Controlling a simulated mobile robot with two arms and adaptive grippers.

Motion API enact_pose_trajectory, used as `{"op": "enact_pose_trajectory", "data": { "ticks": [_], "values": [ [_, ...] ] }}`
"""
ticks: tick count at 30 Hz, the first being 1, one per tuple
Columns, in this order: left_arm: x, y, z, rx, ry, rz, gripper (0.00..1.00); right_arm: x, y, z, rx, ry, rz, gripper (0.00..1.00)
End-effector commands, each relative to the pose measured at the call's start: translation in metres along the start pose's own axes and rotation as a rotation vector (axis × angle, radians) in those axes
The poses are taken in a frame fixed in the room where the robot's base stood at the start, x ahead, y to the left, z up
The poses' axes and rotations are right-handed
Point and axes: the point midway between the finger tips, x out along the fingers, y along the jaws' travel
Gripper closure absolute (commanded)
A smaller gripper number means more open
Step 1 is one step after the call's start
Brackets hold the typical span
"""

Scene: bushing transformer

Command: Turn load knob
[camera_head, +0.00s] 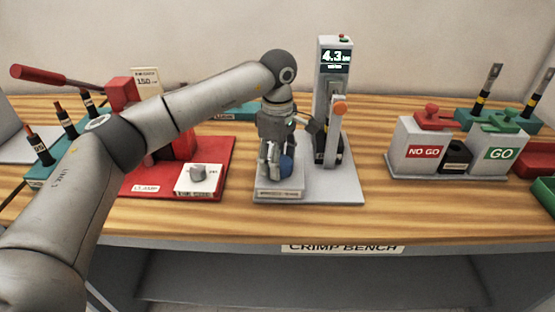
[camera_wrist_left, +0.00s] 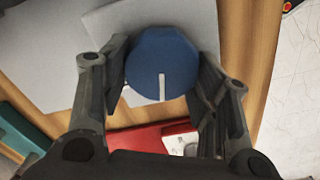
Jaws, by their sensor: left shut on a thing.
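The load knob (camera_head: 286,166) is blue and round, at the front of a grey tester base (camera_head: 330,188) in the head view. In the left wrist view the knob (camera_wrist_left: 161,64) shows a white pointer line on its face. My left gripper (camera_head: 273,165) comes down on the knob from above. Its fingers (camera_wrist_left: 160,75) sit on both sides of the knob and are shut on it. The tester's column carries a lit display (camera_head: 336,57) reading about 4.3. My right gripper is not in view.
A red press base (camera_head: 140,185) with a white panel and grey knob (camera_head: 198,173) stands left of the tester. NO GO (camera_head: 422,150) and GO (camera_head: 500,152) blocks stand to the right. The bench's front strip (camera_head: 330,222) is clear.

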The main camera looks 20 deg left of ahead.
Motion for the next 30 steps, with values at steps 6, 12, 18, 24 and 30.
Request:
{"op": "enact_pose_trajectory", "data": {
  "ticks": [6, 12, 18, 24, 30],
  "values": [
    [-0.001, 0.001, 0.000, -0.001, -0.001, 0.003, 0.41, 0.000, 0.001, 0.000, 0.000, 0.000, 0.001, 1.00],
    [-0.001, 0.000, 0.000, -0.001, -0.001, 0.002, 0.23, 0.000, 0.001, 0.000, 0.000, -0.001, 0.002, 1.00],
    [0.000, 0.000, 0.000, -0.001, 0.000, 0.001, 0.23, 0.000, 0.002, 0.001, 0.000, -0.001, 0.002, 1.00],
    [-0.011, 0.001, 0.000, -0.001, -0.001, 0.003, 0.23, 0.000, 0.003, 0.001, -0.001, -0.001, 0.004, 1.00],
    [-0.050, 0.001, 0.000, -0.001, 0.000, 0.006, 0.23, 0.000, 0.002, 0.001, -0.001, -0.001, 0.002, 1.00]
  ]
}}
